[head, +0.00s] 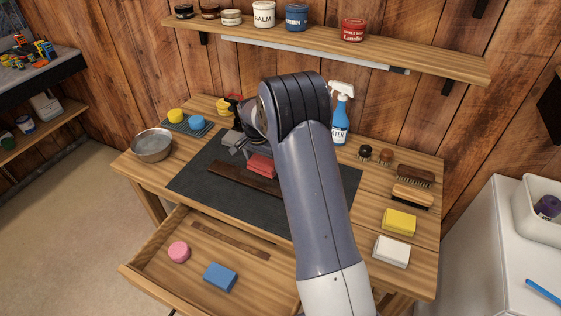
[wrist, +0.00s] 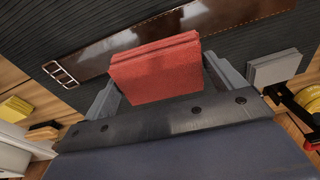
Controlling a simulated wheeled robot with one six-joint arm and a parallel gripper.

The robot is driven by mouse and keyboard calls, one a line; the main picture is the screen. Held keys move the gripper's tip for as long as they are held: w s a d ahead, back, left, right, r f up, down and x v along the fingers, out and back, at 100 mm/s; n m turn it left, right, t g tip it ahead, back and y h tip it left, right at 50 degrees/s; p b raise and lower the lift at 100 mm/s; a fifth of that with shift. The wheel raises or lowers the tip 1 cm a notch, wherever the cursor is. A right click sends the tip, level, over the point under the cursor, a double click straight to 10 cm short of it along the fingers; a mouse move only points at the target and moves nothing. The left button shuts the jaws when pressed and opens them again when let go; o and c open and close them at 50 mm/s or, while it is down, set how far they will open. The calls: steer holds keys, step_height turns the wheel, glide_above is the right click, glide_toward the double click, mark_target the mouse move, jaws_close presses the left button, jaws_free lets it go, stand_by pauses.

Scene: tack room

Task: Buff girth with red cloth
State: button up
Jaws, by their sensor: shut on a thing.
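The girth (head: 243,180) is a dark brown leather strap lying flat on a black mat (head: 200,174). In the wrist view the girth (wrist: 150,42) is glossy, with a metal buckle (wrist: 60,73) at its left end. My gripper (wrist: 158,82) is shut on the red cloth (wrist: 155,68), a folded block-like pad between the two grey fingers. In the head view the cloth (head: 262,166) is right beside the girth's far edge, with my gripper (head: 248,152) behind it, partly hidden by my arm. I cannot tell whether cloth and girth touch.
A grey pad (head: 232,138) lies beside my gripper. A metal bowl (head: 152,145) stands at left; a blue spray bottle (head: 340,118) stands behind. Brushes (head: 411,194), a yellow sponge (head: 398,222) and a white block (head: 391,251) line the right. The front drawer (head: 160,274) is open.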

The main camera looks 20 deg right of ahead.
steer(key=shift+r, duration=0.5)
